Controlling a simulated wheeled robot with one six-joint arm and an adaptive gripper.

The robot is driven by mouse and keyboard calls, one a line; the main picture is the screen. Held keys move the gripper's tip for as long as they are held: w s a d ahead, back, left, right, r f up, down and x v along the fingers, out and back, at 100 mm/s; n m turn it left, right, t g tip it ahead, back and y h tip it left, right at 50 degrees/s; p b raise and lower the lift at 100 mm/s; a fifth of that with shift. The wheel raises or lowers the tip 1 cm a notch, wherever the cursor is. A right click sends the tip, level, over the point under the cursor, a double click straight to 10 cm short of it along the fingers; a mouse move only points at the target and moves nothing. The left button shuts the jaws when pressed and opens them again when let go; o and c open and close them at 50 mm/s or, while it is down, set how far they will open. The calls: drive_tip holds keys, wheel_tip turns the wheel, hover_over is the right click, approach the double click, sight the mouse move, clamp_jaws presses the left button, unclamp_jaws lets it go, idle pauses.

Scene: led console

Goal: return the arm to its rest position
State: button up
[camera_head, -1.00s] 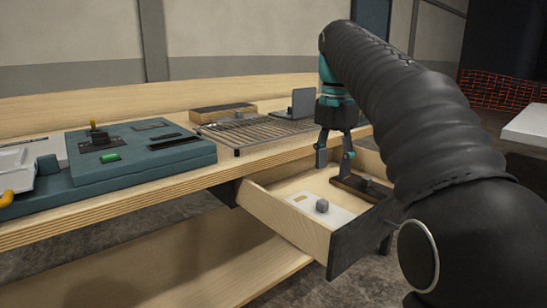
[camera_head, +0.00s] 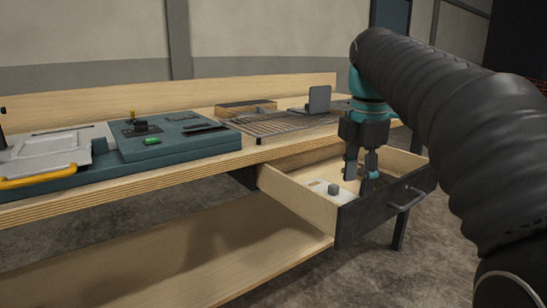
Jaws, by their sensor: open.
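My gripper (camera_head: 361,166) hangs from my black-sleeved arm, fingers pointing down over the open drawer (camera_head: 295,202). Its fingers are apart, and I see nothing held between them. In the drawer lies a white plate with a small grey block (camera_head: 333,189) on it, just left of the fingers. The fingers and the drawer's dark front hide part of the drawer's inside. I cannot tell whether the fingertips touch anything in there.
The wooden workbench (camera_head: 100,195) carries a teal console (camera_head: 175,146) with a green button, a silver panel with a yellow handle (camera_head: 45,175), a wire rack (camera_head: 285,124) and a grey upright plate (camera_head: 319,99). The drawer juts out with its handle (camera_head: 407,200). A lower shelf is bare.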

drive_tip(key=s+f+m+t, duration=0.4)
drive_tip(key=s+f+m, duration=1.5)
drive_tip(key=f+m, duration=0.1)
drive_tip(key=shift+s+a+f+m+t, duration=0.2)
drive_tip(key=shift+s+f+m+t, duration=0.15)
drive_tip(key=shift+m, duration=0.25)
